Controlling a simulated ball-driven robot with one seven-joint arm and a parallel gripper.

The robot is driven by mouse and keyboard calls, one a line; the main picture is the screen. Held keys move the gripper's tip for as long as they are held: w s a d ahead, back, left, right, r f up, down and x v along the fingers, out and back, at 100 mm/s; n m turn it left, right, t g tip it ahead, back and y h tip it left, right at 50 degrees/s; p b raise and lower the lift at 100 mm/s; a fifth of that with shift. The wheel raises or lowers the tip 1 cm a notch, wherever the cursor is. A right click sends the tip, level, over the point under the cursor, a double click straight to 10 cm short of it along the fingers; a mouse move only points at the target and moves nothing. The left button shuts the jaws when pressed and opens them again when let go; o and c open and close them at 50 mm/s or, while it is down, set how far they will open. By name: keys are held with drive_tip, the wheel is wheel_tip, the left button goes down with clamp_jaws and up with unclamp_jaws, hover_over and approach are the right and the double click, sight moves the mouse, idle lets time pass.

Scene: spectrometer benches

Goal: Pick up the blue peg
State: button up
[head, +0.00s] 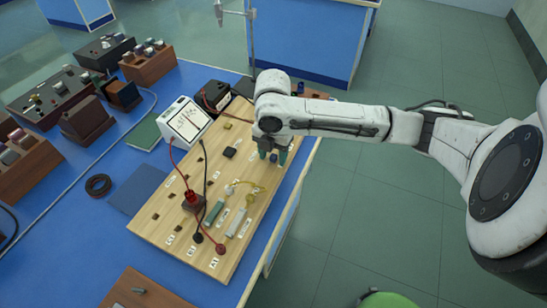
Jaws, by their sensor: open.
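My gripper (273,155) hangs fingers-down over the right side of a pale wooden board (172,222) on the blue bench. Its fingers are apart. A small dark blue piece (273,158), which looks like the blue peg, shows between the fingertips. It is partly hidden by the gripper, and I cannot tell if either finger touches it.
Brown racks (148,64) stand at left.

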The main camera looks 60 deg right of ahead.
drive_tip(key=shift+c, duration=0.5)
clamp_jaws()
drive_tip(key=shift+r, duration=0.8)
drive_tip(key=s+a+r+p, duration=0.5)
drive_tip(key=s+r+p, duration=0.2)
drive_tip(key=s+r, duration=0.4)
drive_tip(key=shift+s+r, duration=0.3)
drive_tip(key=shift+s, duration=0.7)
